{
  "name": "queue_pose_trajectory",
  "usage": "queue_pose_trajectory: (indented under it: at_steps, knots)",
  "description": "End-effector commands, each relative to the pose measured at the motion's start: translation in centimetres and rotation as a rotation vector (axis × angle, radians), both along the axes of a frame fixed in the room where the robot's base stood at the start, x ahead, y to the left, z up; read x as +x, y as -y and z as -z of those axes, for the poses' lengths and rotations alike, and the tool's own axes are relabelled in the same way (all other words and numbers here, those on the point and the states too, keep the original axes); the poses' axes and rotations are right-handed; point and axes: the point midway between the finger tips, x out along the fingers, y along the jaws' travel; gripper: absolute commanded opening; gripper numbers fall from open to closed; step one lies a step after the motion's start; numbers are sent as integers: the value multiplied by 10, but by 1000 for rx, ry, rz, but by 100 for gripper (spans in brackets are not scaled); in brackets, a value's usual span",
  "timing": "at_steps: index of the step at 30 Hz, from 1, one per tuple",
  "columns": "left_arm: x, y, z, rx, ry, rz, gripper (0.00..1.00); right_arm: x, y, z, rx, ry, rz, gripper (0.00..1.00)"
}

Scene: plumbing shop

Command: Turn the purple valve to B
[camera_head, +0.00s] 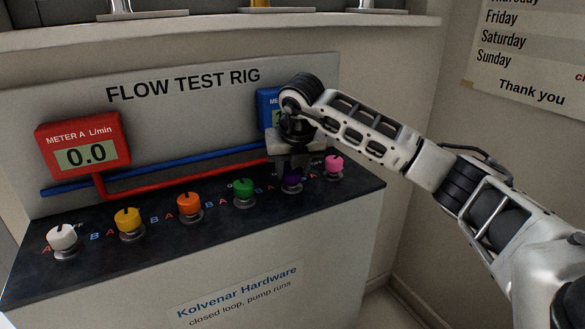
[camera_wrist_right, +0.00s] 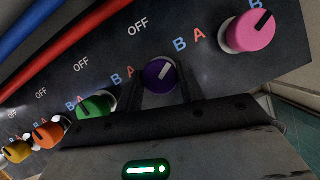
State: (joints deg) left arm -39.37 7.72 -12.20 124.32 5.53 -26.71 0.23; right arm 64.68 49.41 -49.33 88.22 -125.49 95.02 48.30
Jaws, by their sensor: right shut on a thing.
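The purple valve (camera_head: 291,182) is a small knob on the dark top of the flow test rig, between the green and pink knobs. It is mostly hidden by my right gripper (camera_head: 290,163) in the head view. In the right wrist view the purple valve (camera_wrist_right: 160,74) sits between the two fingers of my right gripper (camera_wrist_right: 163,88), which is shut on it. Its pale pointer line slants up and right, roughly towards the blue B label (camera_wrist_right: 180,44). The red A label (camera_wrist_right: 130,72) is to its left. My left gripper is not in view.
The pink knob (camera_head: 334,166) and green knob (camera_head: 243,190) stand close on either side. Orange, yellow and white knobs are farther left. Red meter A (camera_head: 84,144) reads 0.0. Blue meter B (camera_head: 266,107) is mostly hidden by my arm, its reading unclear.

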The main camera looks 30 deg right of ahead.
Motion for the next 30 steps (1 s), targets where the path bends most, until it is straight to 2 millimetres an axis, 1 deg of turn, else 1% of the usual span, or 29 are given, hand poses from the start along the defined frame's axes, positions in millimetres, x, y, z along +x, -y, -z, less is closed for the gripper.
queue_pose_trajectory:
  at_steps: [2,3,5,6,14,17,20,23,30]
  knots:
    - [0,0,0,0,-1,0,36,1,0,-2,0,4,2,15]
    - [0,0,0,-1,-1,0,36,1,0,-2,0,4,2,40]
    - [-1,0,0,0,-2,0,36,1,0,-2,0,4,2,57]
    - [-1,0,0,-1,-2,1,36,1,0,-2,0,4,2,59]
    - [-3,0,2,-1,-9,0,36,0,0,-1,0,2,1,59]
    - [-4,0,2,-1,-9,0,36,-2,-1,-7,1,3,0,59]
    - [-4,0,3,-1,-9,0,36,-6,-2,-20,0,5,0,59]
    - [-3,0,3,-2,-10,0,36,-14,-6,-39,0,7,-1,59]
    - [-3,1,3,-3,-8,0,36,-35,-14,-95,1,8,-2,59]
